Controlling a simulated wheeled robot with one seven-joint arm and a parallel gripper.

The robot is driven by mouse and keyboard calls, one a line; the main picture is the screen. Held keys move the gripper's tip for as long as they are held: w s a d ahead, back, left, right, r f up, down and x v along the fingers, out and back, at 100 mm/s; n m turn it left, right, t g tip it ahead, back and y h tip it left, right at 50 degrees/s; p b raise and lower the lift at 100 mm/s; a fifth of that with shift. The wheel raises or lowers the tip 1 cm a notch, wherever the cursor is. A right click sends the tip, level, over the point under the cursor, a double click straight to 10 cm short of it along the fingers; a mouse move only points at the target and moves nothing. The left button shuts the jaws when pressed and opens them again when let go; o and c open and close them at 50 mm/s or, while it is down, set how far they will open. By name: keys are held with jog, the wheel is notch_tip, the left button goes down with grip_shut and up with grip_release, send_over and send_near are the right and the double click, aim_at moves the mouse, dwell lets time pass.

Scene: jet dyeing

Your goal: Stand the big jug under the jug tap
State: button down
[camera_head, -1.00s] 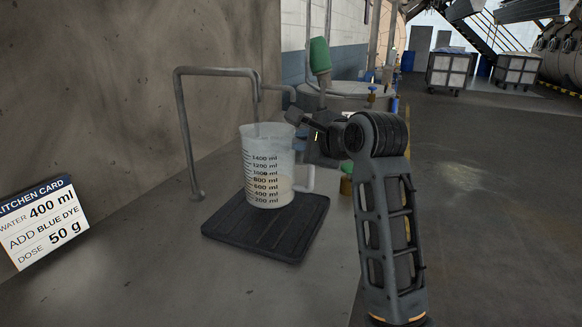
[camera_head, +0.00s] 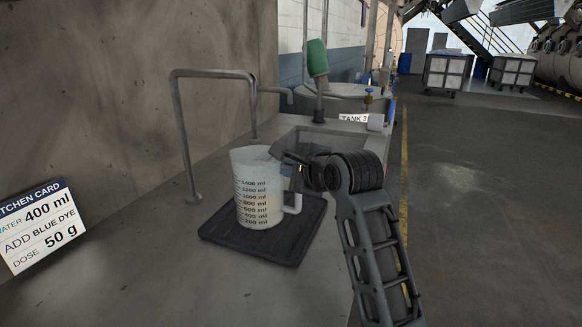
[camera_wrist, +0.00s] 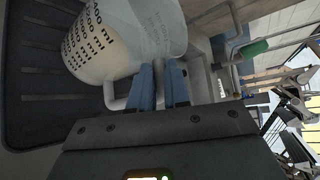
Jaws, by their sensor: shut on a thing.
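The big jug (camera_head: 258,190) is translucent white with a dark ml scale and a side handle (camera_head: 292,204). It is over the black ribbed mat (camera_head: 222,237); I cannot tell whether its base touches. The jug tap (camera_head: 213,73), a bent grey pipe, rises from the counter, and its downturned end appears just above the jug's rim. My gripper (camera_head: 285,163) is at the jug's upper right side. In the wrist view, my gripper (camera_wrist: 165,75) has blue fingers shut on the jug (camera_wrist: 115,40) near the top of its handle; the exact contact is partly hidden.
The kitchen card (camera_head: 42,226) stands at the left. Behind the jug are a sink-like basin (camera_head: 330,147), a green-topped object (camera_head: 317,60) and a TANK 3 label (camera_head: 353,118). Open floor (camera_head: 470,220) lies to the right.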

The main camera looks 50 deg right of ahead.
jog(key=c, duration=1.1)
grip_release()
jog(key=shift+r, duration=0.15)
jog(key=p+v, duration=0.1)
jog(key=v, duration=1.1)
